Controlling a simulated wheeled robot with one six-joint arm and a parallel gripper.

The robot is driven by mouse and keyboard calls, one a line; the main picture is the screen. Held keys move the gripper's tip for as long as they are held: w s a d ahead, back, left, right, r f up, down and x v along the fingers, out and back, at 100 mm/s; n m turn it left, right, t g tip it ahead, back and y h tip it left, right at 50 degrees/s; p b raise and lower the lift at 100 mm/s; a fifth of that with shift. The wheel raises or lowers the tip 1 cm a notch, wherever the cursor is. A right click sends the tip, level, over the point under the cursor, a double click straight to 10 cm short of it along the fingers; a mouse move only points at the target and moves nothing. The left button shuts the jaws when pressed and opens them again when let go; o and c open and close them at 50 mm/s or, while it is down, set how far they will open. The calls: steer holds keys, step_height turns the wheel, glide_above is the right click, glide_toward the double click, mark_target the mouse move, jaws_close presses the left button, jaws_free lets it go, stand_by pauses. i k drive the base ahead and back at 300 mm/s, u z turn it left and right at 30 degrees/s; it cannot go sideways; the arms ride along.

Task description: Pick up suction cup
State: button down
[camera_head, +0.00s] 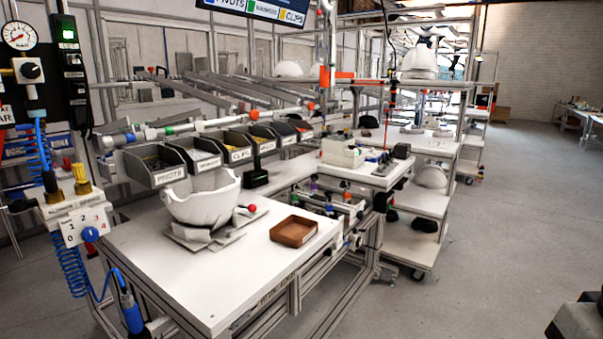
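I cannot clearly make out a suction cup in this view. A blue-bodied hand tool (131,312) hangs on a coiled blue air hose (73,276) at the front left corner of the white workbench (190,275); its lower end is unclear. A small red ball-shaped knob (252,208) shows at the right of the white helmet shell (202,199), which sits open side up on a grey support on the bench. I cannot tell whether either belongs to a suction cup.
A brown tray (294,231) lies on the bench's right side. Labelled grey bins (155,165) stand in a row behind the shell. A pneumatic panel with a dial (90,233) stands at left. A side table (366,172) holds small boxes. The floor at right (490,230) is mostly clear.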

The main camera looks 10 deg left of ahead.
mark_target(293, 190)
steer(key=z, duration=0.2)
steer(key=i, duration=0.75)
steer(key=u, duration=0.7)
steer(key=i, duration=0.7)
steer(key=u, duration=0.55)
steer(key=k, duration=1)
steer(key=u, duration=0.35)
steer(key=i, duration=0.7)
steer(key=z, duration=1)
